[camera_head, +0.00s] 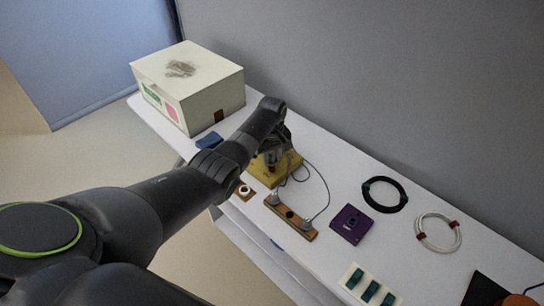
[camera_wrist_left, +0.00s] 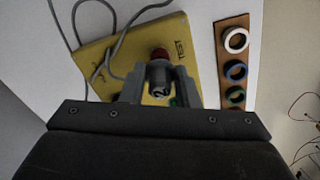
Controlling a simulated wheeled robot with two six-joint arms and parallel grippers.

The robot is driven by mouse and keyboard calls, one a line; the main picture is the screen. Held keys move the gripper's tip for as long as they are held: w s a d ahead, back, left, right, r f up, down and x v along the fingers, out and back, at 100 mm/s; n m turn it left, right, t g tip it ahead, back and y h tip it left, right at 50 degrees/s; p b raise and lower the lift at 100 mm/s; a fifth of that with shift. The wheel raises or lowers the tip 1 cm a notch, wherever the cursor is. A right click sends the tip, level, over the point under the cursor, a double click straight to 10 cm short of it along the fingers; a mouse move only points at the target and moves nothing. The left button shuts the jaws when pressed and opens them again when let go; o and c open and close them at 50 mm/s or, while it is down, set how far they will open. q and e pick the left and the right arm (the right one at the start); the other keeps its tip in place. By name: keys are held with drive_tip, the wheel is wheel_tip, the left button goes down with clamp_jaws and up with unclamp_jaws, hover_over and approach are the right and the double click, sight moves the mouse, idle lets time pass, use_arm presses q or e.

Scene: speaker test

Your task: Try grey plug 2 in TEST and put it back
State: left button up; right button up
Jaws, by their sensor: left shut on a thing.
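My left gripper (camera_head: 272,163) is over the yellow TEST box (camera_head: 291,166), and my arm hides part of it. In the left wrist view the gripper (camera_wrist_left: 160,88) is shut on grey plug 2 (camera_wrist_left: 159,75), whose "2" faces the camera. A red part (camera_wrist_left: 160,54) shows just beyond the plug over the box (camera_wrist_left: 183,28). I cannot tell whether the plug is seated in TEST. A wooden holder (camera_head: 290,217) in front of the box has a grey plug at each end and a dark hole between them. My right gripper is not in view.
Cables loop beside the box. A wooden strip with several rings (camera_wrist_left: 235,70) lies close by. A purple plate (camera_head: 351,224), a black cable ring (camera_head: 384,180) and a white coil (camera_head: 420,235) lie to the right. A large cream box (camera_head: 205,80) stands at the far left.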

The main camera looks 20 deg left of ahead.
use_arm(q)
drive_tip(key=shift+f+b, duration=0.65)
drive_tip(key=shift+f, duration=0.2)
drive_tip(key=o, duration=1.1)
drive_tip(key=shift+c, duration=0.2)
drive_tip(key=shift+r, duration=0.1)
drive_tip(key=shift+r+p, duration=3.75)
drive_tip(key=shift+p, duration=0.3)
drive_tip(key=shift+f, duration=0.1)
